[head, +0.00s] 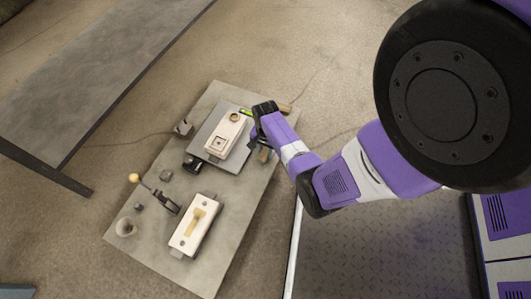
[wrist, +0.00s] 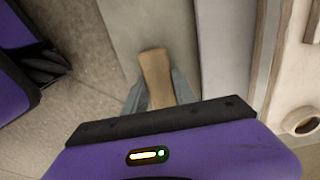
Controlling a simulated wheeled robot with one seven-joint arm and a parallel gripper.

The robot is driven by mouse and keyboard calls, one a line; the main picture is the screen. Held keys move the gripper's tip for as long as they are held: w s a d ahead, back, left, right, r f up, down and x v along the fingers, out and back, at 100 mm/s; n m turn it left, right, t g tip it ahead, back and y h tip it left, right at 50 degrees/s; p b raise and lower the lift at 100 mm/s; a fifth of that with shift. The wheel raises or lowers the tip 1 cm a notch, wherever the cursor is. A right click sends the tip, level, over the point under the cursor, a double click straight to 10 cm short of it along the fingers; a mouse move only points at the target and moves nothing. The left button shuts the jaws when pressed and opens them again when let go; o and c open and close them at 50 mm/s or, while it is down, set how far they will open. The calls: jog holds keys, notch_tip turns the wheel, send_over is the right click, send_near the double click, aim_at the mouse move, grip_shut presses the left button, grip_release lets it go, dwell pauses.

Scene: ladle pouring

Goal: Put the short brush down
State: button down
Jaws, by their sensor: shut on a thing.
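The short brush shows as a brown wooden handle (wrist: 155,72) in the wrist view, between the two grey fingers of my gripper (wrist: 158,92). My gripper is shut on it. In the head view my gripper (head: 258,140) is over the upper right part of the low grey table (head: 245,215), beside a grey plate (head: 238,160). A small brown end of the brush (head: 265,155) shows below the gripper there. The bristles are hidden, and I cannot tell whether the brush touches the table.
A pale box with a round opening (head: 222,140) stands on the plate, left of my gripper. A second pale box (head: 186,242), a stick with a yellow knob (head: 134,178) and a cup (head: 126,227) are lower left. The table's lower right part is bare.

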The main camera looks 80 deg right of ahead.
jog(key=shift+f, duration=0.15)
jog(key=c, duration=1)
grip_release()
